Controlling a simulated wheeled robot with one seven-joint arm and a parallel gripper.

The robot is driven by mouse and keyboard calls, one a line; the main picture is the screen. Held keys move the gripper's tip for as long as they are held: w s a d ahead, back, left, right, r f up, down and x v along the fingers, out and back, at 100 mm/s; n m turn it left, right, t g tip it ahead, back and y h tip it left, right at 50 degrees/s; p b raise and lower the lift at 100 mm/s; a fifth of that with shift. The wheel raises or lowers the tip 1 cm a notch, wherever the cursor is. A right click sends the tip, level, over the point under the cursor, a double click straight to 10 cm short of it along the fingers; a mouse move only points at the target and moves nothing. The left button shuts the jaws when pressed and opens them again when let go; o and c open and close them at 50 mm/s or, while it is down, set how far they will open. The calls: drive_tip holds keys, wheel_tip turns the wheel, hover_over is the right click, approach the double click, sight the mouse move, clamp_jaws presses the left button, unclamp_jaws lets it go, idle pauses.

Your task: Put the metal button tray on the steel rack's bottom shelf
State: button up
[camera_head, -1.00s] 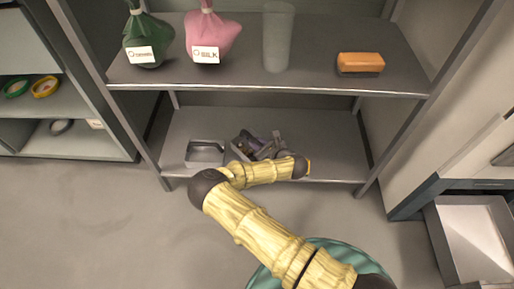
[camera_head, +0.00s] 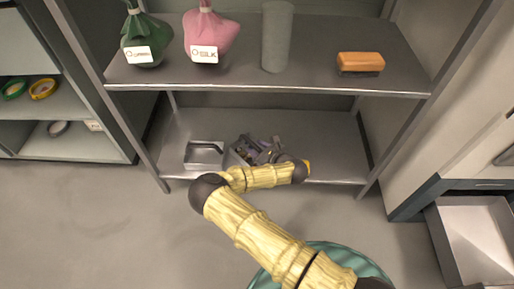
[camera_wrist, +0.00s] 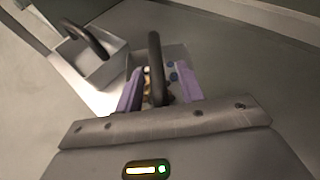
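The steel rack's bottom shelf (camera_head: 335,142) carries two grey trays side by side. The tray at my gripper (camera_head: 232,158) has a dark arched handle (camera_wrist: 155,60) and small gold and blue things in it, partly hidden by my gripper. It appears to rest on the shelf. The other metal tray (camera_head: 204,147), to its left, looks empty; in the wrist view (camera_wrist: 98,62) it also has a dark arched handle. My gripper (camera_wrist: 158,84) has its purple fingers apart, one on each side of the first tray's handle, with a visible gap at least on the left.
The upper shelf (camera_head: 310,60) hangs above my gripper, with a green sack (camera_head: 146,38), a pink sack (camera_head: 209,35), a grey cylinder (camera_head: 277,38) and an orange-topped brush (camera_head: 361,63). The bottom shelf is bare to the right. An open drawer (camera_head: 474,240) stands at right.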

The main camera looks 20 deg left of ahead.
drive_tip(key=p+v, duration=0.3)
drive_tip(key=v, duration=0.3)
drive_tip(key=shift+r+p, duration=0.15)
drive_tip(key=shift+p, duration=0.2)
drive_tip(key=shift+s+d+r, duration=0.1)
drive_tip(key=shift+s+d, duration=0.15)
drive_tip(key=shift+d, duration=0.2)
